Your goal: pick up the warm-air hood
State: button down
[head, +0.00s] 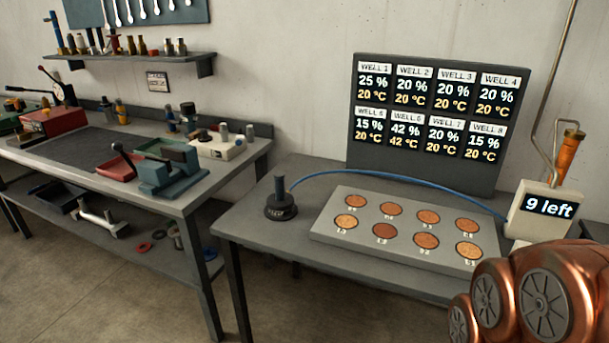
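A small black round-based device with an upright handle (281,202) stands on the left part of the grey table (310,262). It looks like the warm-air hood; the small label on its base is too small to read surely. A thin blue hose (400,178) arches from beside it to the right, toward a pale box. It stands upright on the tabletop, clear of the grey well block (360,250). My gripper is not in view, and nothing is seen touching the device. Copper-coloured links of my arm show at the lower right.
The well block holds several copper-coloured discs. A dark display board (430,125) behind it shows 42 % and 42 °C for well 6. The pale box (545,210) reads "9 left", below an orange-handled tool (568,155). A cluttered workbench (190,198) stands left.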

aim_at(280, 203)
jog(key=z, duration=0.05)
jog(key=k, duration=0.3)
jog(key=u, duration=0.5)
jog(key=i, duration=0.85)
jog(key=u, duration=0.95)
jog(key=i, duration=0.25)
jog(key=u, duration=0.4)
